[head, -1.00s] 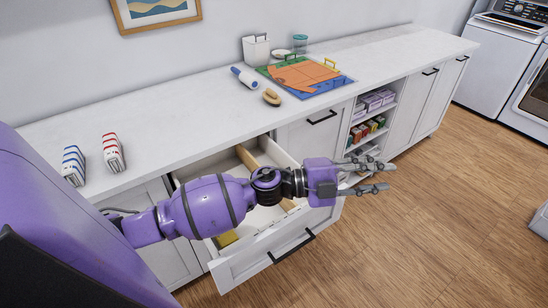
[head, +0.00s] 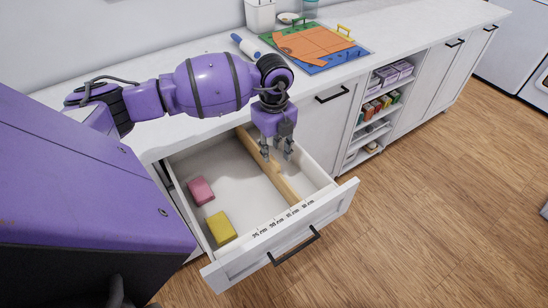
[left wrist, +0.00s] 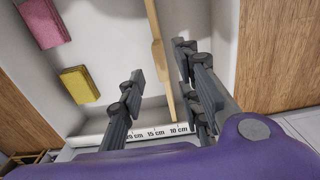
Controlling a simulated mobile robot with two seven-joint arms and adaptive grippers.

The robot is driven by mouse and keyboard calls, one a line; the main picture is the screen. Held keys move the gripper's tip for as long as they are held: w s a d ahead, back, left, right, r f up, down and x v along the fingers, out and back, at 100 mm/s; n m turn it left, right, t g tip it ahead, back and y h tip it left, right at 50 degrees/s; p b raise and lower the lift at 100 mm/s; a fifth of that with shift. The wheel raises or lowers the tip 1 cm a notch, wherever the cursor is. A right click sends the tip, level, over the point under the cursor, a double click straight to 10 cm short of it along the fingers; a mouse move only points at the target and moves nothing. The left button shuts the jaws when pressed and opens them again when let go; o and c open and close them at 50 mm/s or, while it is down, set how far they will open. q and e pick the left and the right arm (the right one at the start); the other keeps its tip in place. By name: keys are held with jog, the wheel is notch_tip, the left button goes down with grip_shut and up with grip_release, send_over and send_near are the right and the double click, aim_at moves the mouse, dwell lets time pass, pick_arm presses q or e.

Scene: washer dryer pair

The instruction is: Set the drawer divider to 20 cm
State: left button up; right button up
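The white drawer (head: 225,175) stands open under the counter. Its wooden divider (head: 279,182) runs from back to front and also shows in the left wrist view (left wrist: 158,62). The front end of the divider lies between the 15 cm and 10 cm marks of the scale (head: 284,219) on the drawer front; the scale also shows in the left wrist view (left wrist: 157,133). My left gripper (head: 276,154) points down over the divider. In the left wrist view its fingers (left wrist: 160,66) are open, one each side of the divider, with gaps visible. My right gripper is not in view.
A rolling pin-like item (head: 246,46) and a coloured board (head: 315,46) lie on the counter (head: 225,125). Open shelves (head: 379,105) stand to the right.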

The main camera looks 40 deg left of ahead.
aim_at(274, 161)
pick_arm(q)
jog(key=shift+f, duration=2.1)
grip_shut()
